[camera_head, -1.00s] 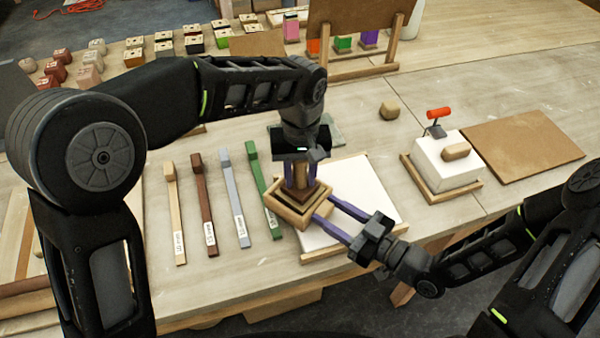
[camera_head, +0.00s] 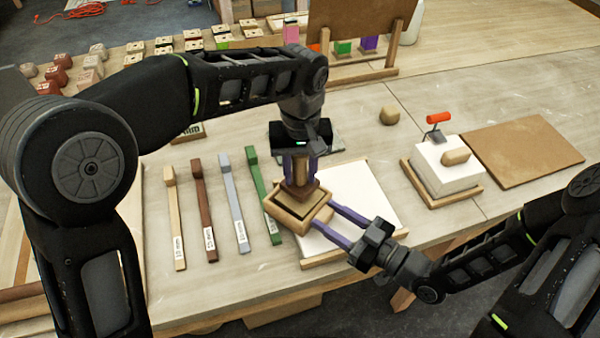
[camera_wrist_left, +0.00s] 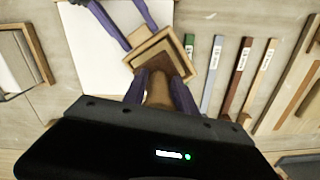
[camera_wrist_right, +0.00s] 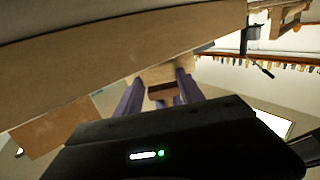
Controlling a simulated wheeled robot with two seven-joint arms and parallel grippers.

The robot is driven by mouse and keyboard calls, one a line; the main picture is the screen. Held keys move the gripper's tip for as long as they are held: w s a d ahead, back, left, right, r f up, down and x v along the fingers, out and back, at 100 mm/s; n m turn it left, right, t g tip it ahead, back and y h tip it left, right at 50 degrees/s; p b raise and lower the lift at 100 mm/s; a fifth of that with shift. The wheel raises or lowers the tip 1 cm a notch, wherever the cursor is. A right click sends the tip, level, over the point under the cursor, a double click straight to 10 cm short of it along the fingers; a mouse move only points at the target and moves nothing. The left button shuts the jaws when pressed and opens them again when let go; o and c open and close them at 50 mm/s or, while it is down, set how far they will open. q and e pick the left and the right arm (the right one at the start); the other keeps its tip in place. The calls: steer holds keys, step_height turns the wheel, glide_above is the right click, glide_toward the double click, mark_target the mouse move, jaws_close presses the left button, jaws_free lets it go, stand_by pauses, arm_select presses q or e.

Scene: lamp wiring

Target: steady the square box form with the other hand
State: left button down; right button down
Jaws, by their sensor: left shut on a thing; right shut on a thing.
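The square box form (camera_head: 300,222) is a tan wooden square frame over the white board (camera_head: 362,190); it also shows in the left wrist view (camera_wrist_left: 188,64). My right gripper (camera_head: 325,215) is shut on the form's side wall, its purple fingers coming from the lower right. My left gripper (camera_head: 300,168) points down from above, shut on a wooden handle (camera_wrist_left: 158,92). The handle stands on a brown square piece (camera_head: 309,190) at the form's far side. The gripper hides part of it, and I cannot tell how deep it sits in the form.
Brown, grey, green and tan bars (camera_head: 229,203) lie left of the board. A white block with an orange-handled tool (camera_head: 440,165) stands on a wooden base at right, before a brown panel (camera_head: 522,152). A small wooden block (camera_head: 389,115) lies behind. Bare table lies between.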

arm_select(q)
steer(key=shift+r, duration=2.55)
arm_select(e)
steer(key=c, duration=0.6)
jaws_free()
steer(key=shift+c, duration=0.2)
steer(key=v, duration=1.2)
